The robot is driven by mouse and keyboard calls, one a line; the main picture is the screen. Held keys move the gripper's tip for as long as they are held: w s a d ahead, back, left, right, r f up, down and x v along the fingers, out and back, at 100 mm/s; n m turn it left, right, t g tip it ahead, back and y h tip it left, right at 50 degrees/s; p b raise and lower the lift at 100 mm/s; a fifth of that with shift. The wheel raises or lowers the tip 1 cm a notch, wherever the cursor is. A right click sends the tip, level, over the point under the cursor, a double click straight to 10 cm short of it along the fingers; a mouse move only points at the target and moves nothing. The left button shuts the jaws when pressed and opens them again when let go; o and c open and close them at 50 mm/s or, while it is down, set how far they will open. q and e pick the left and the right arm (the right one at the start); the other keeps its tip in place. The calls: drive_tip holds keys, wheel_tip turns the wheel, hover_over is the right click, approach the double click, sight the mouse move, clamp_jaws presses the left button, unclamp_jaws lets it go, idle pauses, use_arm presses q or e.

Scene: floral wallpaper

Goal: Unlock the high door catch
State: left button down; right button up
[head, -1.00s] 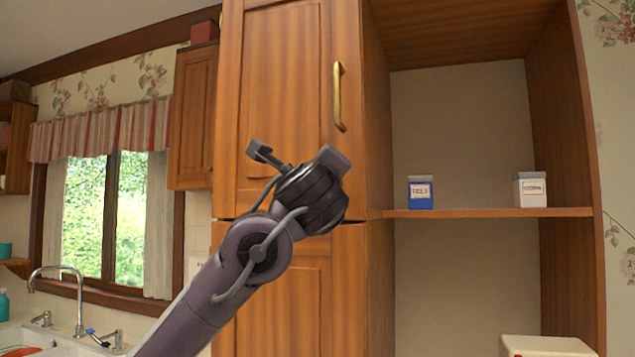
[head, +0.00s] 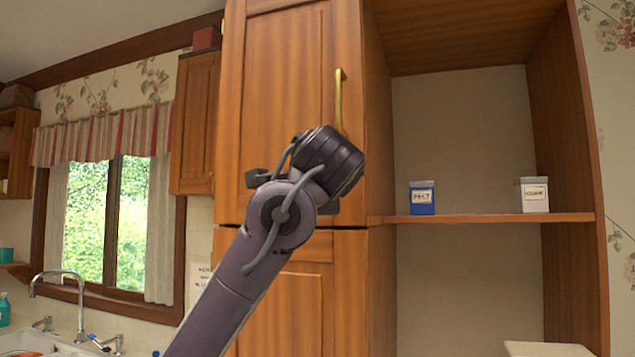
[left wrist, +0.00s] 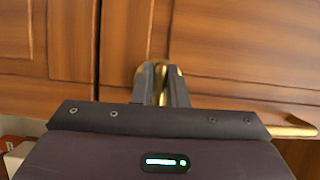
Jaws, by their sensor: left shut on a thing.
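The tall wooden cupboard's upper door (head: 285,90) is closed in the head view and has a vertical brass handle (head: 338,100) near its right edge. My left wrist is in front of the lower right part of this door, just below the handle, and hides the gripper's fingers there. In the left wrist view my left gripper (left wrist: 160,88) is shut on a small brass piece (left wrist: 160,83), probably the catch, against the wooden front. Most of that piece is hidden between the fingers. My right gripper is in neither view.
An open shelf (head: 480,218) right of the door carries a blue-and-white box (head: 422,198) and a white box (head: 533,195). A smaller wall cupboard (head: 192,125), a window and a sink tap (head: 78,300) are at the left. In the left wrist view a brass bar (left wrist: 290,128) is at the right.

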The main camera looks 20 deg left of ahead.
use_arm(q)
drive_tip(key=shift+f+n, duration=0.15)
drive_tip(key=shift+n, duration=0.15)
drive_tip(key=c, duration=1.5)
unclamp_jaws()
drive_tip(key=shift+a, duration=0.1)
drive_tip(key=shift+o, duration=0.2)
drive_tip(key=b+v, duration=0.3)
drive_tip(key=v, duration=0.4)
drive_tip(key=shift+s+d, duration=0.2)
drive_tip(key=shift+s, duration=0.1)
